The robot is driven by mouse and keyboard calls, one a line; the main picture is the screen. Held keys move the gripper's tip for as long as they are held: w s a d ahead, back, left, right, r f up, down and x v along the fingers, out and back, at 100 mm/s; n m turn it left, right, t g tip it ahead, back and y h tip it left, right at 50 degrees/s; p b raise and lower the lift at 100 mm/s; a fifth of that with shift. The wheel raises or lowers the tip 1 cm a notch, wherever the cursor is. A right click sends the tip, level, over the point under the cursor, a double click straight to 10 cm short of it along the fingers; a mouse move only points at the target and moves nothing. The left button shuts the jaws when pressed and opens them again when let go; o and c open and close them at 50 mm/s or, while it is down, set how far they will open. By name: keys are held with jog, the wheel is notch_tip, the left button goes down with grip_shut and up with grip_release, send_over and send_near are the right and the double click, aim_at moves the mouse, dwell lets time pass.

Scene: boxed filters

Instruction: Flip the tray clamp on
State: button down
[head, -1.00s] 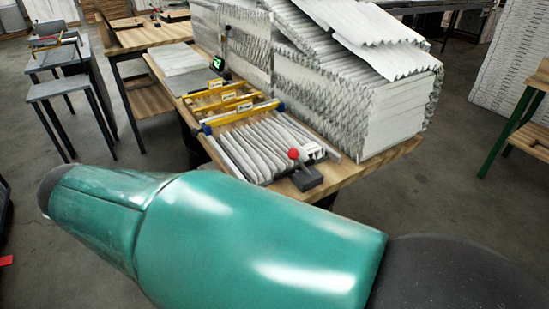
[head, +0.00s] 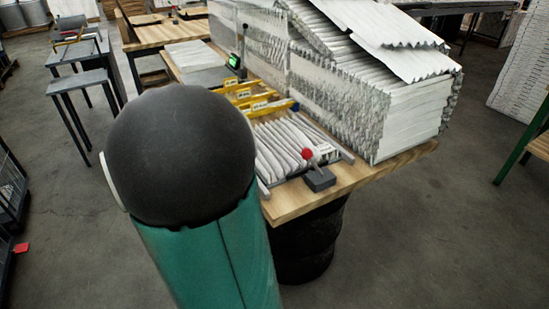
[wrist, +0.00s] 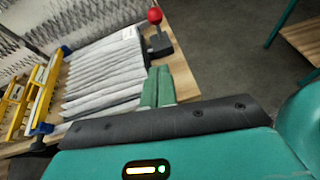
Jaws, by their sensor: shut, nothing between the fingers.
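The tray clamp, a red ball knob (head: 307,154) on a short upright stem above a dark block (head: 319,180), stands at the near corner of the workbench. It stands by the end of a tray of white pleated filters (head: 284,140). In the wrist view the knob (wrist: 154,16) and dark block (wrist: 160,45) are at the top middle. My gripper (wrist: 158,71) has its green fingers together and empty, pointing toward the clamp, just below its block in that picture. I cannot tell the exact gap. In the head view my own arm hides the gripper.
Tall stacks of pleated filters (head: 340,85) fill the bench behind the clamp. A grey stool (head: 78,82) stands left. Floor at the right of the bench is open.

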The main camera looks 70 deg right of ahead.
jog(key=s+r+x, duration=0.1)
jog(key=r+x, duration=0.1)
jog(key=x, duration=1)
jog(key=shift+d, duration=0.45)
jog(key=shift+s+d+r, duration=0.1)
jog(key=shift+s+r, duration=0.1)
jog(key=s+d+r+t+y, duration=0.3)
jog(key=s+d+t+y, duration=0.5)
jog(key=s+d, duration=0.3)
jog(key=shift+d+r+n+y, duration=0.3)
jog(key=shift+d+r+y, duration=0.1)
jog(key=shift+d, duration=0.3)
jog(key=shift+s+f, duration=0.1)
